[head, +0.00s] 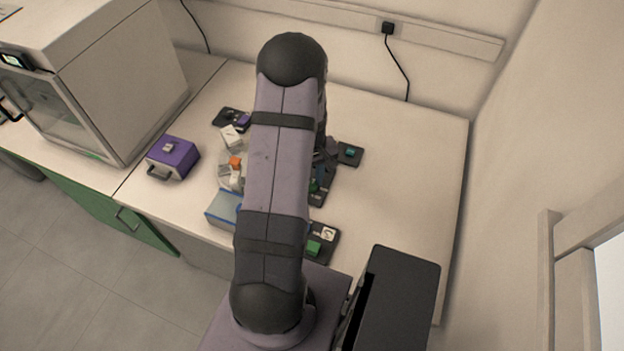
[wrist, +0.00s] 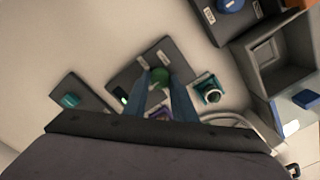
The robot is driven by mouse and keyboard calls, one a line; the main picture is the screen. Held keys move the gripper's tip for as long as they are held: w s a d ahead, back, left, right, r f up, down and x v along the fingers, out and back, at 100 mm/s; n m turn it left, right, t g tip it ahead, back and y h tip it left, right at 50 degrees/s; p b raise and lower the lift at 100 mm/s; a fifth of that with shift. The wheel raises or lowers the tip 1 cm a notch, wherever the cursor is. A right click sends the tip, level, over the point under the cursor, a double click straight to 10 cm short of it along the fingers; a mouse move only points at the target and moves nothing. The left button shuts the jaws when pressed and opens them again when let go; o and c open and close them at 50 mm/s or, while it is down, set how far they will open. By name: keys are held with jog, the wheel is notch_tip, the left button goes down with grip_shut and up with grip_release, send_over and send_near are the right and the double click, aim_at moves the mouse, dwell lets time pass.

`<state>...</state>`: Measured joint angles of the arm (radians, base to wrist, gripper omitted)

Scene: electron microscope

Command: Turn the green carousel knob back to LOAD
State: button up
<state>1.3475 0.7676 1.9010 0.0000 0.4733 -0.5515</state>
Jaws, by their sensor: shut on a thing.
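The green carousel knob (wrist: 160,75) stands on a dark plate (wrist: 128,69) with small pale labels, too small to read. My gripper (wrist: 162,84) has its two blue-grey fingers on either side of the knob and is shut on it. The knob's lower side is hidden by the fingers. In the head view a bit of green (head: 314,184) shows on the dark plate beside my arm. Which way the knob points cannot be told.
A grey open box (wrist: 272,60) and a blue knob (wrist: 230,4) are at upper right. A purple box (head: 172,157) stands left of my arm.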

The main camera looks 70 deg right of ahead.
dwell(0.4)
jog(key=o, duration=1)
jog(key=shift+o, duration=0.2)
jog(key=shift+r, duration=0.15)
jog(key=shift+r+b, duration=0.8)
jog(key=shift+r, duration=2.75)
